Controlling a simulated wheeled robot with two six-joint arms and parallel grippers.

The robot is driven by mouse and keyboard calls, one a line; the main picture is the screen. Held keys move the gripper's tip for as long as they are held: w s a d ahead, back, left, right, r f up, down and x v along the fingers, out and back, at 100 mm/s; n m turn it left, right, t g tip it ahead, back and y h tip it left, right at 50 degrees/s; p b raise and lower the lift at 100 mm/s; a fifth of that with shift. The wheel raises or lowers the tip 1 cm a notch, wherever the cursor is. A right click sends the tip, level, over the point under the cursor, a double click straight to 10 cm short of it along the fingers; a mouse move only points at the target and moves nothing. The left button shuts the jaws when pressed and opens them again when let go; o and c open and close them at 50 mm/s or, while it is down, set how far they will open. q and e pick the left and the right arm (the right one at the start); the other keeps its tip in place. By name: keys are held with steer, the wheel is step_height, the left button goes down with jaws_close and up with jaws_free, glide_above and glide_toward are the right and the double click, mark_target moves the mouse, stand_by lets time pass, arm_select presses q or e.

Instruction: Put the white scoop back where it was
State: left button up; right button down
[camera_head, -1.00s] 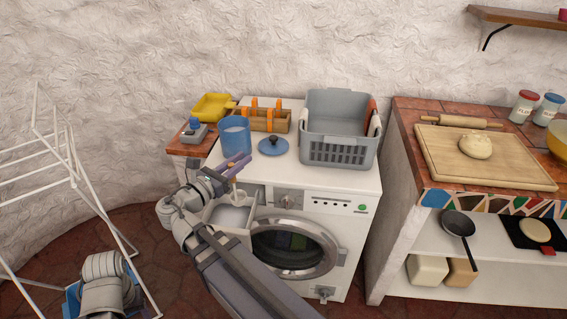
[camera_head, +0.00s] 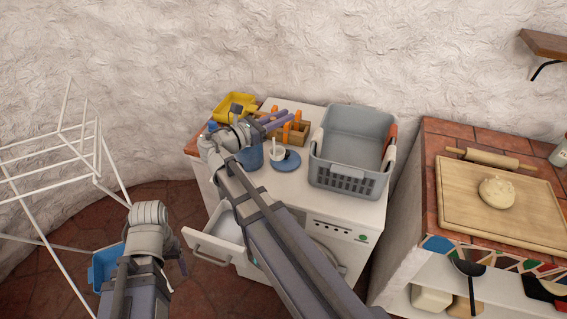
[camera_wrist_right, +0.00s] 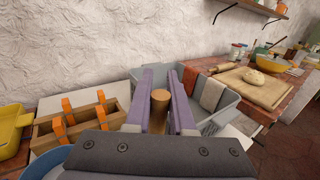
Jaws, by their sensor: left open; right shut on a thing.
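The white scoop (camera_head: 278,153) hangs bowl-down from my right gripper (camera_head: 284,118), over or close to the blue lid (camera_head: 289,163) on the washing machine top; I cannot tell if they touch. In the right wrist view its wooden handle (camera_wrist_right: 159,106) stands between the purple fingers, and its bowl is hidden. The blue tub (camera_head: 251,160) is just left of the scoop, partly behind my right arm. The detergent drawer (camera_head: 204,247) is pulled out, with white inside. My left gripper (camera_head: 180,256) is open, low at the left, away from the scoop.
A grey laundry basket (camera_head: 348,174) stands right of the scoop. An orange-pegged wooden box (camera_head: 294,138) and a yellow dustpan-like item (camera_head: 232,104) lie behind. A white drying rack (camera_head: 75,150) stands left, with a blue container (camera_head: 104,266) below.

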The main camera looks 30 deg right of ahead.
steer(key=shift+f+b, duration=4.85)
steer(key=shift+f, duration=0.2)
steer(key=shift+r, duration=0.15)
steer(key=c, duration=0.8)
jaws_free()
steer(key=shift+r, duration=0.1)
steer(key=a, duration=0.4)
steer(key=s+a, duration=0.1)
steer(key=a, duration=0.7)
steer(key=shift+s, duration=0.2)
